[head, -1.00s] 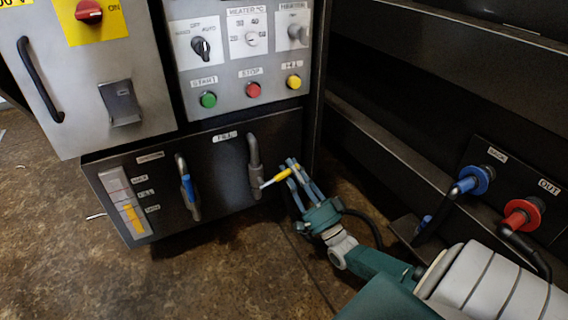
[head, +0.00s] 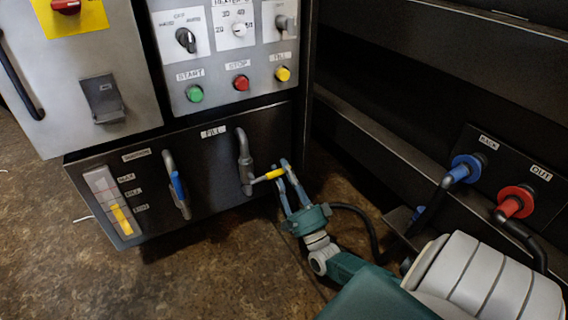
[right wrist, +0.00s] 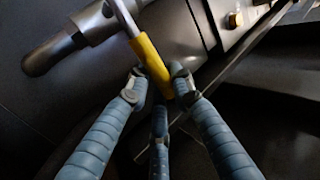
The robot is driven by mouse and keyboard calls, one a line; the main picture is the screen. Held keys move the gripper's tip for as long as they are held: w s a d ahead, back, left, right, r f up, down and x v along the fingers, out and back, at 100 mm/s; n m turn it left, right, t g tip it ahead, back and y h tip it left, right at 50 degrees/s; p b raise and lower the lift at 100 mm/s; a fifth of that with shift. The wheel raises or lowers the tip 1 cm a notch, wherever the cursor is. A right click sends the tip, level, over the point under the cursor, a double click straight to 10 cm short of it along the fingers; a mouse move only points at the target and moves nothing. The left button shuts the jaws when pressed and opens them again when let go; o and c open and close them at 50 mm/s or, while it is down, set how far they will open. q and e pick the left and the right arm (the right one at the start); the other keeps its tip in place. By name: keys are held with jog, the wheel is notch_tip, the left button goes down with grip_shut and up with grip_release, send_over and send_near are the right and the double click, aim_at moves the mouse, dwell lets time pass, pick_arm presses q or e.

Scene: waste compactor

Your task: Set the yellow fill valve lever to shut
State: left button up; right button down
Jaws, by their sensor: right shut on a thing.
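The yellow fill valve lever (head: 269,176) sticks out to the right from the grey pipe (head: 245,160) under the FILL label. Its metal stem and yellow sleeve (right wrist: 150,62) show close up in the right wrist view. My right gripper (head: 281,171) is at the lever's outer end, with its fingers shut on the yellow sleeve. In the right wrist view the fingertips (right wrist: 158,78) touch the sleeve's lower end from both sides. My left gripper is not in view.
A blue-handled lever (head: 177,185) on its own pipe is to the left, beside a level gauge (head: 113,203). Buttons and knobs are on the panel above. Blue (head: 466,168) and red (head: 515,202) hose fittings are at the right. The floor in front is clear.

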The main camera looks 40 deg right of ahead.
jog(key=c, duration=1.5)
grip_release()
jog(key=shift+d, duration=0.15)
jog(key=shift+c, duration=0.2)
jog(key=v, duration=1.2)
